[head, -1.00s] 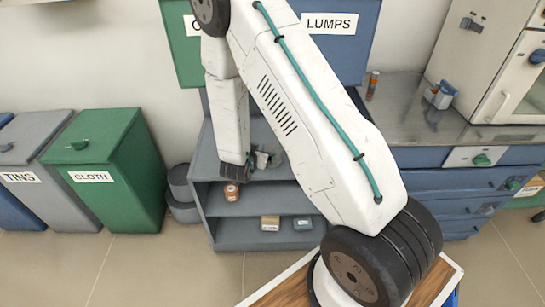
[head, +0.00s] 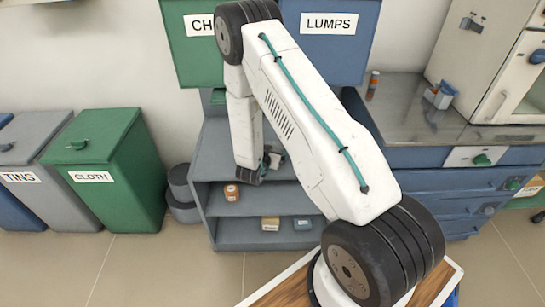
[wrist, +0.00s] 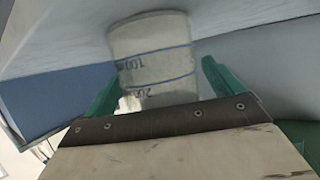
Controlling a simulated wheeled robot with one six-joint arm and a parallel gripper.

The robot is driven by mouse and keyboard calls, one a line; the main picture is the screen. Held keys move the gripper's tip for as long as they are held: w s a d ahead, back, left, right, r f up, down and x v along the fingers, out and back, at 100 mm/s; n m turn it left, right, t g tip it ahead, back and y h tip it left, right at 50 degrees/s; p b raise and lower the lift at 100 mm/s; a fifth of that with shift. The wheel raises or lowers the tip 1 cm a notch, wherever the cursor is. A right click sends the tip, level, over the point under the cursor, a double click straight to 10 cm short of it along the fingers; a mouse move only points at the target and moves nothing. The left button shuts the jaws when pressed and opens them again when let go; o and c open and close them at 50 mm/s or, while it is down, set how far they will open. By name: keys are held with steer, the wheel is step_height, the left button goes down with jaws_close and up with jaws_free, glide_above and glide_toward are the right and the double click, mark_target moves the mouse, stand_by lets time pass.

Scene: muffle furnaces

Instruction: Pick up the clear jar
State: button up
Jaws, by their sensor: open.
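The clear jar (wrist: 155,50) shows in the wrist view as a see-through cylinder with blue lines and dark, upside-down measuring marks. It stands out between the two green fingers of my gripper (wrist: 160,82). The fingers are apart, with a visible gap on the right side of the jar; whether the left one touches it I cannot tell. In the head view my gripper (head: 271,161) is at the grey shelf unit, above its middle shelf. I cannot make out the jar there.
The shelf unit (head: 205,215) holds a small orange-brown jar (head: 231,192) and two small boxes lower down. Bins marked CH (head: 187,50) and LUMPS (head: 328,55) rise behind my arm. A steel counter (head: 405,115) is on the right, a green CLOTH bin (head: 120,160) on the left.

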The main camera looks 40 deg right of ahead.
steer(key=c, duration=1)
steer(key=shift+r, duration=0.1)
steer(key=shift+c, duration=0.2)
